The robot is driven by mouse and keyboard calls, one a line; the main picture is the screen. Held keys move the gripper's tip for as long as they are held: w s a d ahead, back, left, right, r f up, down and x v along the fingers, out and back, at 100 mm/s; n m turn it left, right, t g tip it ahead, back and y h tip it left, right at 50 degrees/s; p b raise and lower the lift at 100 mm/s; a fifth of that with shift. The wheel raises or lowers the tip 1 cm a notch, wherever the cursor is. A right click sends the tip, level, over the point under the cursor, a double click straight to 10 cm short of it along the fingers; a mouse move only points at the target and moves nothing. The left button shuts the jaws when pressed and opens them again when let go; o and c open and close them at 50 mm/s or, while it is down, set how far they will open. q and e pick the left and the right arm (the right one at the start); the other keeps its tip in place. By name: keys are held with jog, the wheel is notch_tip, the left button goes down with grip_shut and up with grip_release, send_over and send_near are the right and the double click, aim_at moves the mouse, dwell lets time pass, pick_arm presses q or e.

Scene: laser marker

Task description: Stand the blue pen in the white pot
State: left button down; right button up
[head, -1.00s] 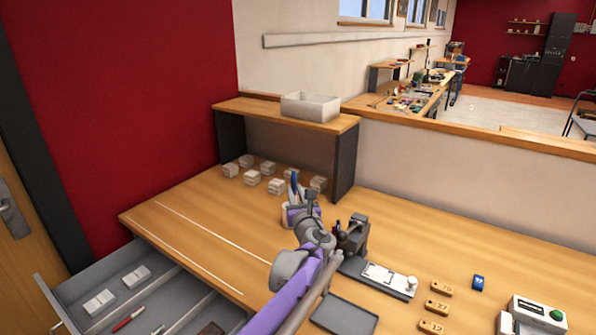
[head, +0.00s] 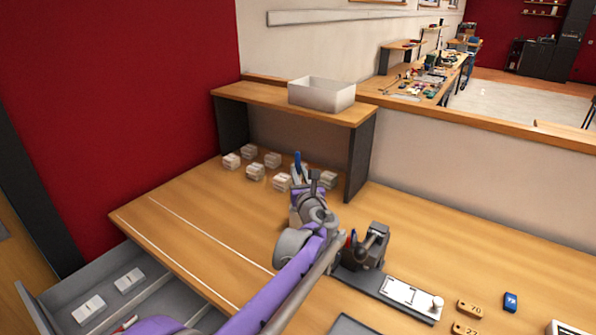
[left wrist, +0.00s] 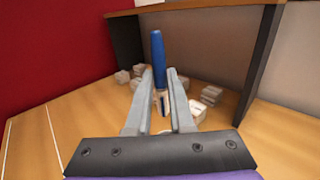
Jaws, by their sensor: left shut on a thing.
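The blue pen (head: 297,163) stands roughly upright in my left gripper (head: 300,177), which is shut on it. In the left wrist view the blue pen (left wrist: 158,55) rises between the two fingers of my left gripper (left wrist: 160,78). I cannot tell whether the pen's lower end is inside the pot. My right gripper is not in view.
Several small white boxes (head: 255,172) stand behind, under a shelf (head: 260,101) bearing a white bin (head: 320,94). A dark device (head: 372,247) is close on the right. An open drawer (head: 75,285) is at front left. The left desk top is clear.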

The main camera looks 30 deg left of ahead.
pick_arm(q)
jog(key=shift+w+f+b, duration=0.15)
jog(key=shift+f+b, duration=1.7)
jog(key=shift+f, duration=1.2)
jog(key=shift+w+f+b, duration=0.1)
jog(key=shift+f+b, duration=1.7)
jog(key=shift+f, duration=1.25)
jog(key=c, duration=0.7)
grip_release()
jog(key=v, duration=1)
jog(key=shift+s+d+r+p, duration=0.15)
jog(key=shift+s+d+p, duration=0.05)
jog(key=shift+s+p, duration=0.2)
